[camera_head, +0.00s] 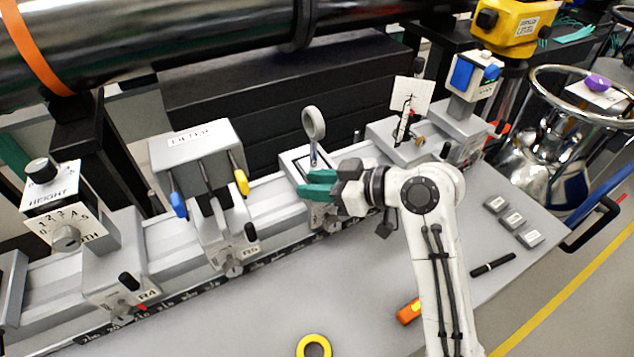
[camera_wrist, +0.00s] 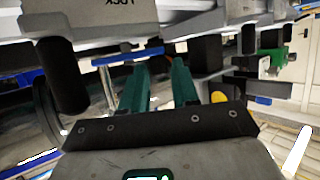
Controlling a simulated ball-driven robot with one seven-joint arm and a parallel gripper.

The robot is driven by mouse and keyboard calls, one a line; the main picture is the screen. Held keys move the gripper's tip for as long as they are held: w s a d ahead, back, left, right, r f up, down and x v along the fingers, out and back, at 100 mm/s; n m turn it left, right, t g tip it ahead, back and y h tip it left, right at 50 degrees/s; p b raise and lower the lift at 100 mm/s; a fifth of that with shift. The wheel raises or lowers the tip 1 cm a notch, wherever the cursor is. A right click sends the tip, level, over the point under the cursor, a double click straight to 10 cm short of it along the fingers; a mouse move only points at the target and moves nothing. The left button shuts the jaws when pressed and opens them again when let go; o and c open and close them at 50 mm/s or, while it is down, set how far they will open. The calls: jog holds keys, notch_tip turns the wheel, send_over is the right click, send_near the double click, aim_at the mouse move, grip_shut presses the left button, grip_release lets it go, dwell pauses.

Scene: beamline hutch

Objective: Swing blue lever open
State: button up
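The blue lever (camera_head: 178,204) hangs at the lower left of the grey box labelled FILTER (camera_head: 196,148) in the head view. A yellow lever (camera_head: 240,182) is on the box's right side. My gripper (camera_head: 304,183) has green fingers and points left, well to the right of both levers. It is in front of the carriage with the ring on a post (camera_head: 313,124). In the wrist view the two green fingers (camera_wrist: 165,62) stand apart with nothing seen held between them. I cannot identify the blue lever in the wrist view.
The rail carries a HEIGHT unit (camera_head: 55,193) at left and a white card on a post (camera_head: 411,97) at right. A yellow ring (camera_head: 314,346), an orange tool (camera_head: 408,311) and a black pen (camera_head: 493,265) lie on the bench. A large pipe (camera_head: 170,35) crosses above.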

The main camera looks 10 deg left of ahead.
grip_shut()
jog(key=m+t+h+p, duration=0.1)
jog(key=m+t, duration=0.1)
jog(key=a+m+t+h+p, duration=0.1)
jog(key=m+t+p, duration=0.1)
jog(key=shift+a+r, duration=0.1)
jog(key=shift+a, duration=0.1)
jog(key=shift+w+a+m+t+h+p, duration=0.1)
jog(key=shift+a+m+t+h+p, duration=0.1)
jog(key=shift+m+t+h+p, duration=0.5)
jog(key=shift+w+a+m+t+h+p, duration=0.15)
jog(key=shift+m+t+h+p, duration=0.2)
jog(key=shift+m+t+h, duration=0.5)
jog(key=shift+m, duration=0.25)
jog(key=shift+h, duration=0.25)
jog(key=shift+o, duration=1.7)
grip_release()
jog(key=shift+s, duration=0.1)
